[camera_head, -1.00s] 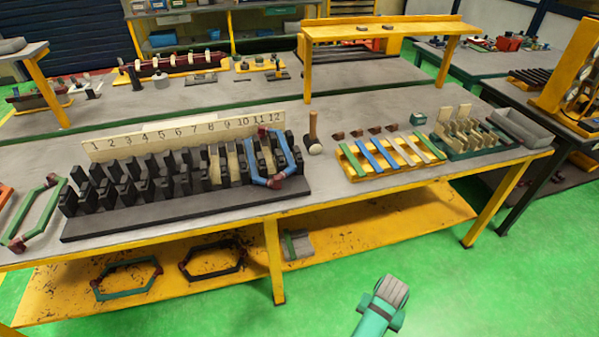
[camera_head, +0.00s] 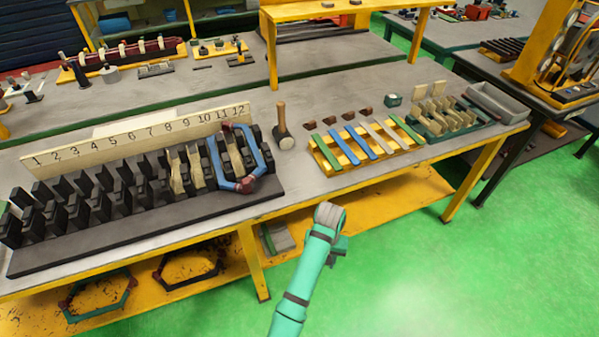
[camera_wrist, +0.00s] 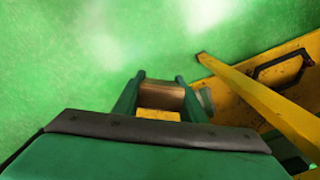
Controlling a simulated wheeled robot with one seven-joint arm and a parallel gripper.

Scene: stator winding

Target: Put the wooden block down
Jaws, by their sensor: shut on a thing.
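My gripper (camera_wrist: 160,98) is in the wrist view, its two green fingers closed on the brown wooden block (camera_wrist: 161,95). The block sits between the fingertips, over green floor and beside the yellow lower shelf of the bench. In the head view my green arm reaches up from the bottom, with its wrist in front of the bench's front edge. The fingers and the held block cannot be made out there. The green tray (camera_head: 433,131) on the bench's right part holds several pale wooden pieces (camera_head: 437,104).
The grey bench (camera_head: 335,184) carries a black slotted stator model (camera_head: 150,232) with a numbered board, a blue coil (camera_head: 241,184), a mallet (camera_head: 284,128) and a yellow rack of coloured strips (camera_head: 325,155). A grey bin (camera_head: 497,100) stands right of the tray. Floor to the right is clear.

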